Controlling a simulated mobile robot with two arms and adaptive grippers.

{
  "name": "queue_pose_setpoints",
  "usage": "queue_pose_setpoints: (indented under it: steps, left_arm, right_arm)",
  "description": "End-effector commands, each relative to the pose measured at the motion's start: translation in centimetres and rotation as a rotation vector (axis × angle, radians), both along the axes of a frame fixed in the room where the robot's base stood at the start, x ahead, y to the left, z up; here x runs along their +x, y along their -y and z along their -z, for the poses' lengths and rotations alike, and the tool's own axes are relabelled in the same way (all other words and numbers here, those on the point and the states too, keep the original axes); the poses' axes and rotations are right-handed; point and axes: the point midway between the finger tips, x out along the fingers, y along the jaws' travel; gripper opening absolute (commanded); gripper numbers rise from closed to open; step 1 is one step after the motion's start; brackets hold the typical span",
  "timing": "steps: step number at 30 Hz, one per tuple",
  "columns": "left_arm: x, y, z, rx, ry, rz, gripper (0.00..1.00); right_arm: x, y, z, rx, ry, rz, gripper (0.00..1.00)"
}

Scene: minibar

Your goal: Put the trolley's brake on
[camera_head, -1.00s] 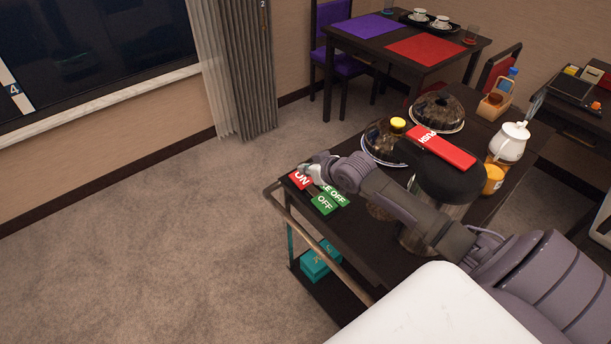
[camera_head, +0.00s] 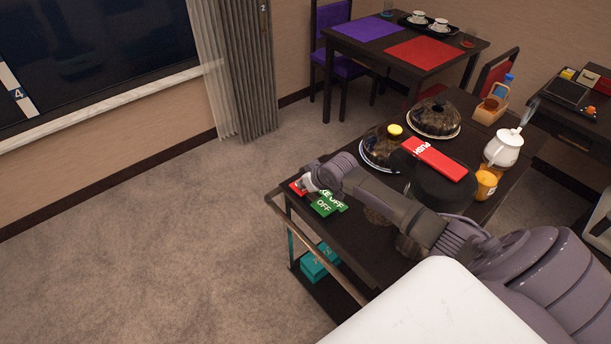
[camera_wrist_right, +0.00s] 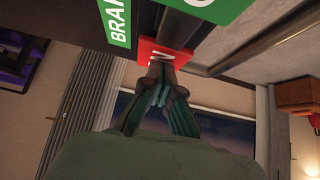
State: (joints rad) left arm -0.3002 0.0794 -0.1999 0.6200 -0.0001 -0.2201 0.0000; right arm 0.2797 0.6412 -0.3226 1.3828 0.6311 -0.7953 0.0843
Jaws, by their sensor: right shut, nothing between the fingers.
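The dark trolley (camera_head: 376,262) has a metal handle rail (camera_head: 312,243) at its near-left end. A red plate, marked ON in the earlier view, (camera_head: 294,187) sits at that end beside a green OFF plate (camera_head: 323,208) and a green sign ending in "KE OFF" (camera_head: 334,196). My right gripper (camera_head: 307,185) is shut and empty, over the red plate and covering most of it. In the right wrist view the fingertips (camera_wrist_right: 163,76) are at the red plate (camera_wrist_right: 160,51); contact cannot be told. My left gripper is not in view.
A teal box (camera_head: 318,262) is on the lower shelf. Carpet left of the trolley is clear.

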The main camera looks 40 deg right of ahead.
Motion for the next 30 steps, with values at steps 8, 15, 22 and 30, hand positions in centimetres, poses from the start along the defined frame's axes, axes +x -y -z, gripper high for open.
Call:
queue_pose_setpoints:
  steps: [8,15,22,30]
  left_arm:
    - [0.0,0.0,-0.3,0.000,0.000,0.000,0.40]
    - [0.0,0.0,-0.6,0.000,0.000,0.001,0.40]
    - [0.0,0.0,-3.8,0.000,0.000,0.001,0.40]
    - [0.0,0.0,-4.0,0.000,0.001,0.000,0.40]
  right_arm:
    - [0.3,-0.1,0.7,0.000,-0.014,-0.001,0.00]
    - [0.3,0.0,0.4,-0.001,-0.013,0.000,0.00]
    - [0.6,-0.2,-2.9,0.000,-0.012,0.002,0.00]
    - [-1.9,0.0,-6.8,-0.004,-0.011,-0.001,0.00]
